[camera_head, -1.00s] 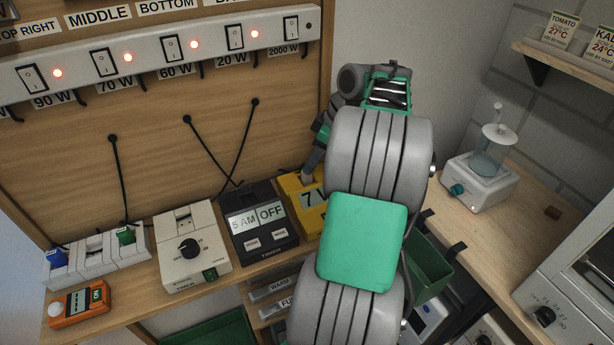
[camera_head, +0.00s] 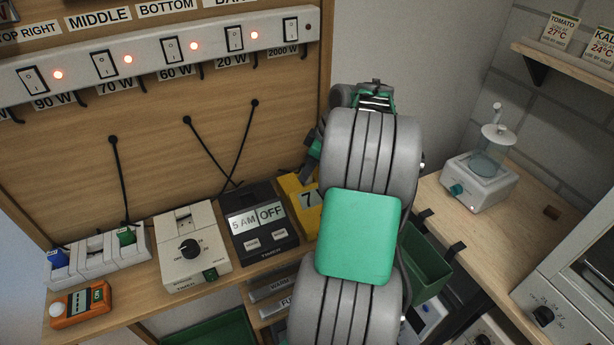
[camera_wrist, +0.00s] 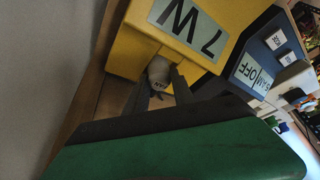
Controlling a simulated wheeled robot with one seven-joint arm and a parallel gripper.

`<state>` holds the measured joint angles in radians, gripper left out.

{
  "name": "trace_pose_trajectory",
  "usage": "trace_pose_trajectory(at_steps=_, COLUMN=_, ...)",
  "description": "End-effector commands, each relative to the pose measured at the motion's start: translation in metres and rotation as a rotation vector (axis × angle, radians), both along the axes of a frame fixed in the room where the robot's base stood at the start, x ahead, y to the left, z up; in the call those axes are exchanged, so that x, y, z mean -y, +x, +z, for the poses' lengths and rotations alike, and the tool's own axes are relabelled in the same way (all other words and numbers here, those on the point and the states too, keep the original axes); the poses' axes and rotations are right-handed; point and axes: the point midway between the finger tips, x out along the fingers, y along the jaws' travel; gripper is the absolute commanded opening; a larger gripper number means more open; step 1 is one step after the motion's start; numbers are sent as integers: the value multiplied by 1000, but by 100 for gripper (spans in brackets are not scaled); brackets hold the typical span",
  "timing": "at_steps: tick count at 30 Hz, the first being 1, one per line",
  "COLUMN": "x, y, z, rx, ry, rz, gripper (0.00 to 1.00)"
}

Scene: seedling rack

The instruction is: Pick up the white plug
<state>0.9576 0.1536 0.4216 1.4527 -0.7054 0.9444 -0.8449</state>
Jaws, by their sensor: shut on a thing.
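A white plug (camera_wrist: 158,68) with a small dark-lettered label shows in the wrist view, against the front of a yellow meter (camera_wrist: 125,47) reading "7 W". My gripper (camera_wrist: 162,79) is shut on the plug, with one dark finger on each side of it. I cannot tell whether the plug still sits in the meter or is just clear of it. In the head view the yellow meter (camera_head: 297,190) is partly hidden by my arm, and the plug is hidden there.
A dark timer (camera_head: 262,222) reading "5 AM OFF" stands left of the meter. Further left are a cream dial box (camera_head: 190,245), a white socket strip (camera_head: 95,255) and an orange device (camera_head: 80,303). A green bin (camera_head: 425,265) hangs right of my arm.

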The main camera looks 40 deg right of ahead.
Motion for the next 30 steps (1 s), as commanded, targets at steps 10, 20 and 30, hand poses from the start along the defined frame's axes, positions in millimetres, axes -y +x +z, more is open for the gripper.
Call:
trace_pose_trajectory(at_steps=10, x=0, y=0, z=0, rx=0, ry=0, rz=0, gripper=0)
trace_pose_trajectory(at_steps=20, x=0, y=0, z=3, rx=2, ry=-1, rz=1, gripper=0)
trace_pose_trajectory(at_steps=30, x=-16, y=-16, z=60, rx=5, ry=-6, rz=0, gripper=0)
